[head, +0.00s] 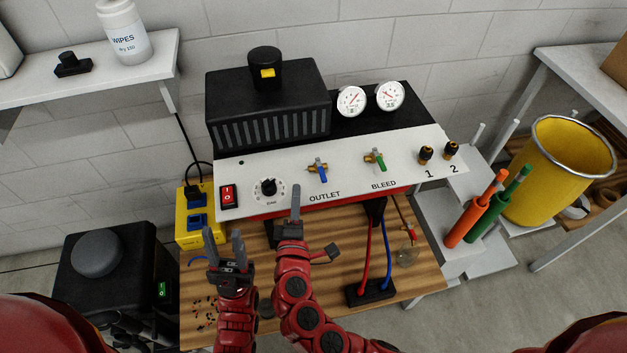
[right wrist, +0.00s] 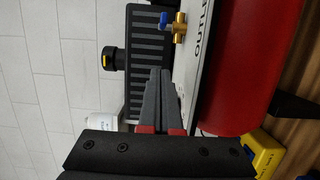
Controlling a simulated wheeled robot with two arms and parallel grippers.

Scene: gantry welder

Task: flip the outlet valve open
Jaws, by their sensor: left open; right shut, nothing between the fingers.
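The outlet valve (head: 321,173) has a brass body and a blue lever, on the white panel (head: 255,173) above the word OUTLET. In the head view its lever points down toward the panel's lower edge. The valve also shows at the top of the right wrist view (right wrist: 178,27). My right gripper (head: 296,188) is shut and empty, in front of the panel, left of and below the outlet valve, apart from it. Its closed fingers also show in the right wrist view (right wrist: 160,75). My left gripper (head: 222,236) is open and empty over the wooden bench, further left.
The bleed valve (head: 377,161) with a green lever sits right of the outlet valve. A red switch (head: 229,195) and a black knob (head: 268,188) are left of it. Two gauges (head: 351,101) stand behind. Red and blue hoses (head: 388,250) hang below the panel's right half.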

